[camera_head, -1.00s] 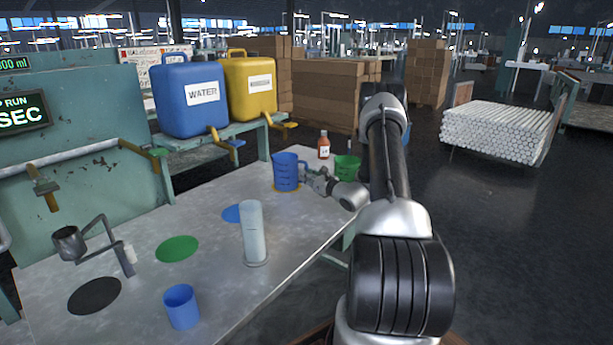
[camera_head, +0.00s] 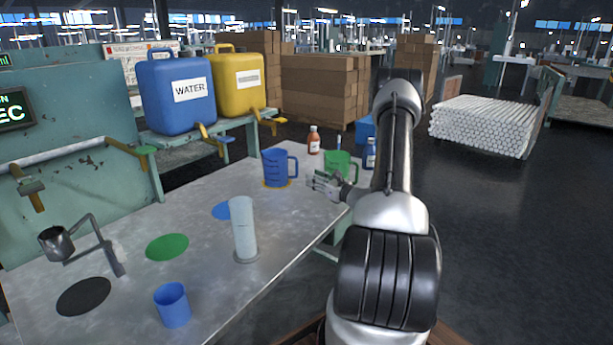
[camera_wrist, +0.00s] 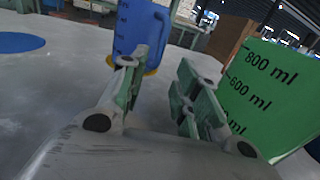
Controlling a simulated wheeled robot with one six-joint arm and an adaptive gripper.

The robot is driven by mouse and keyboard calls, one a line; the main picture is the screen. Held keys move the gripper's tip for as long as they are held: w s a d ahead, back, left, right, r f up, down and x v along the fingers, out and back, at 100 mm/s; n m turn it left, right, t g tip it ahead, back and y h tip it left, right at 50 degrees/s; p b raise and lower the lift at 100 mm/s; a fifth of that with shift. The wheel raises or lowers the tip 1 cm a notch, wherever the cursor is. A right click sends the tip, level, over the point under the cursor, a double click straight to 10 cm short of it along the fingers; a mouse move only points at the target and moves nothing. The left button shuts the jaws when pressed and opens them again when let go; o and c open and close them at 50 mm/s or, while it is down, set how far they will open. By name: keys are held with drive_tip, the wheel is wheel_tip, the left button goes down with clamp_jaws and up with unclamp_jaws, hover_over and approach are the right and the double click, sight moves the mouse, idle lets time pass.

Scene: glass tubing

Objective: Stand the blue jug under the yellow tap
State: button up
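The blue jug (camera_head: 274,168) stands upright on the yellow disc (camera_head: 266,186) on the bench, its handle to the right. The yellow tap (camera_head: 268,117) sticks out of the yellow container (camera_head: 238,84), behind and above the jug. My gripper (camera_head: 323,181) is right of the jug, apart from its handle in the head view. In the wrist view my gripper (camera_wrist: 160,76) has its fingers apart with nothing between them.
A green jug (camera_wrist: 262,92) stands close to my right finger. Brown (camera_head: 314,140) and dark blue (camera_head: 370,154) bottles stand near it. A clear cylinder (camera_head: 243,230) and a blue cup (camera_head: 173,306) stand nearer. The blue disc (camera_head: 222,211) and green disc (camera_head: 167,247) are bare.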

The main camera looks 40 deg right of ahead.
drive_tip(key=shift+s, duration=0.4)
drive_tip(key=s+a+r+n+g+y, duration=0.1)
drive_tip(key=a+r+n+g+y, duration=0.25)
drive_tip(key=a+r+n, duration=0.35)
drive_tip(key=s+a+r+n+g+y, duration=0.2)
drive_tip(key=a+r+y, duration=0.25)
drive_tip(key=a, duration=0.55)
drive_tip(key=s+a+r+n+g, duration=0.7)
drive_tip(key=s+a+n, duration=0.3)
drive_tip(key=s+a, duration=0.2)
drive_tip(key=s+r+n+g+h, duration=0.35)
drive_tip(key=s+n+h, duration=0.45)
drive_tip(key=s, duration=0.9)
drive_tip(key=s+d+r+n+t+h, duration=0.2)
drive_tip(key=s+d+r+n, duration=0.1)
drive_tip(key=n, duration=0.4)
drive_tip(key=shift+s+d+r+t+h, duration=0.35)
drive_tip(key=shift+s+d, duration=0.25)
drive_tip(key=shift+d, duration=0.45)
drive_tip(key=shift+a, duration=0.1)
